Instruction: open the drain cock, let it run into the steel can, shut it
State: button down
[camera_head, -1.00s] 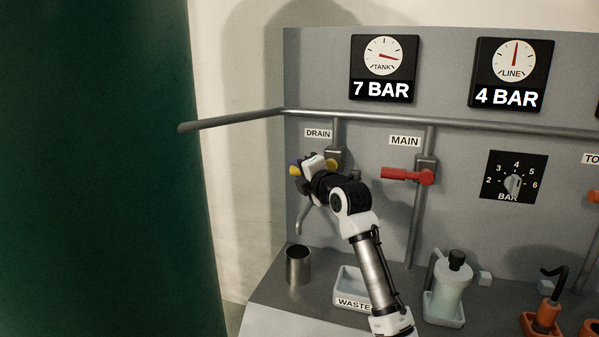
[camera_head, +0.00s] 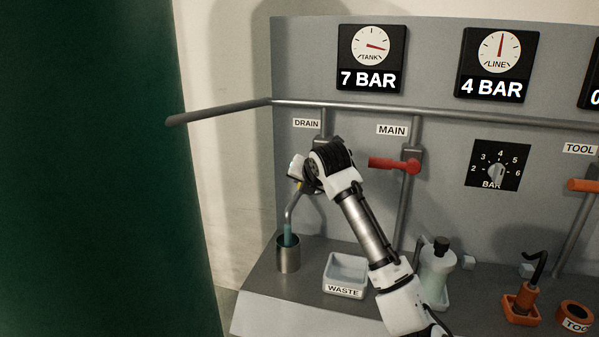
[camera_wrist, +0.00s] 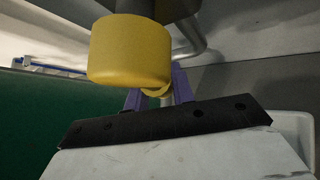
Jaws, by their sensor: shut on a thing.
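The drain cock's yellow handle (camera_wrist: 130,50) fills the upper middle of the wrist view. In the head view it is almost wholly hidden behind my arm. My gripper (camera_wrist: 158,92) has its purple fingers shut on a yellow part of the handle; it also shows in the head view (camera_head: 297,180). The bent grey spout (camera_head: 289,208) comes down below the cock. A blue-green stream (camera_head: 288,236) runs from its end into the steel can (camera_head: 289,262), which stands upright on the bench under the spout. The level inside the can is hidden.
The white WASTE tray (camera_head: 346,289) stands right of the can. The red MAIN lever (camera_head: 390,164) is close to the right of my wrist. A clear bottle (camera_head: 437,269) stands further right. A grey pipe (camera_head: 220,112) sticks out at upper left beside the green tank (camera_head: 90,170).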

jog(key=shift+s+d+f+n+g+h+p, duration=0.2)
jog(key=shift+d+n+g+h+p, duration=0.25)
jog(key=shift+d+h, duration=0.2)
jog(key=c, duration=1.2)
grip_release()
jog(key=shift+s, duration=0.1)
jog(key=b+v, duration=0.3)
jog(key=v, duration=1)
jog(key=shift+s+r, duration=0.2)
jog(key=shift+s, duration=0.1)
